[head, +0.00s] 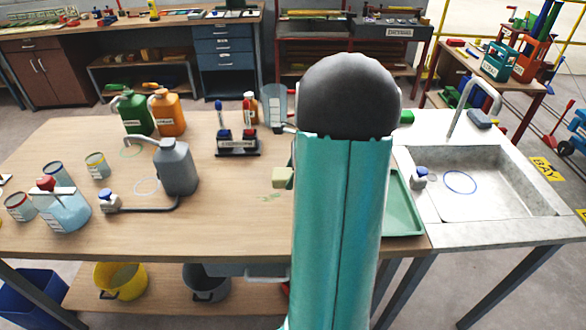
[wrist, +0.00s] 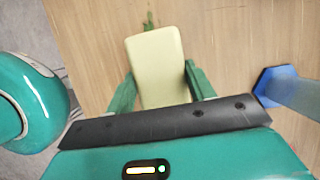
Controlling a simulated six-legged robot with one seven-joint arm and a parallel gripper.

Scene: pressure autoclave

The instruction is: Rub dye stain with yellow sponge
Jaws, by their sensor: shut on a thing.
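A pale yellow sponge (wrist: 157,68) is between the green fingers of my gripper (wrist: 157,85), which is shut on it, in the wrist view. In the head view the sponge (head: 283,177) shows just left of my arm, over the wooden table. A faint green dye stain (head: 269,197) lies on the tabletop just in front of the sponge. In the wrist view a bit of the green stain (wrist: 149,24) shows past the sponge's far end. I cannot tell whether the sponge touches the table. My arm hides most of my gripper in the head view.
A grey jug (head: 176,168) with a hose stands to the left. A green tray (head: 403,213) and a sink (head: 490,190) lie to the right. The wood left of the stain is clear.

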